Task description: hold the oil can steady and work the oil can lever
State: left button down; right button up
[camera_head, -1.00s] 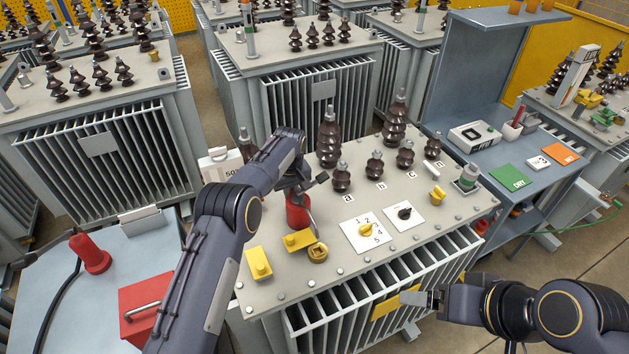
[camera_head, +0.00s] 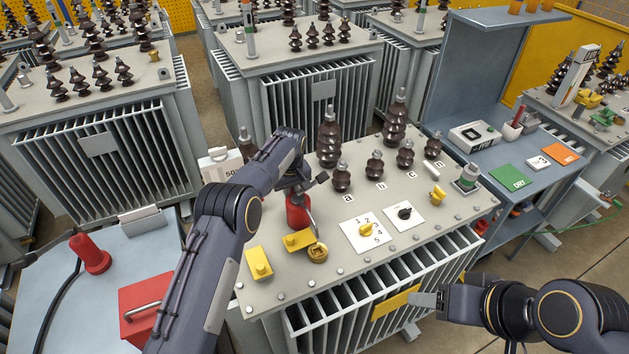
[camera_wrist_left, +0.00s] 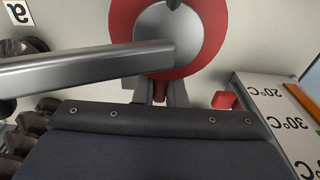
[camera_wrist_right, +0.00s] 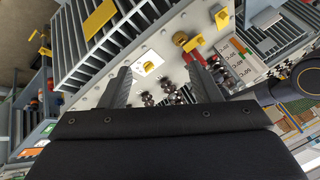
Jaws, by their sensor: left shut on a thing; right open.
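The red oil can (camera_head: 298,212) stands on the grey transformer lid, with its thin grey spout bending down toward the brass filler (camera_head: 317,253). My left gripper (camera_head: 294,188) is at the can's top and partly hides it. In the left wrist view the can's red top with a grey metal disc (camera_wrist_left: 168,38) is very close, and a grey bar, spout or lever, runs left. The left fingers (camera_wrist_left: 160,92) are shut close together on a red part of the can. My right gripper (camera_head: 425,299) is open and empty, off the lid's front right edge, apart from the can.
Yellow blocks (camera_head: 258,263) and a numbered dial plate (camera_head: 362,233) lie near the can. Brown insulators (camera_head: 329,140) stand behind. A red box (camera_head: 145,308) is on the left bench. The right shelf (camera_head: 478,160) holds cards and a meter.

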grip_shut()
dwell(1.4)
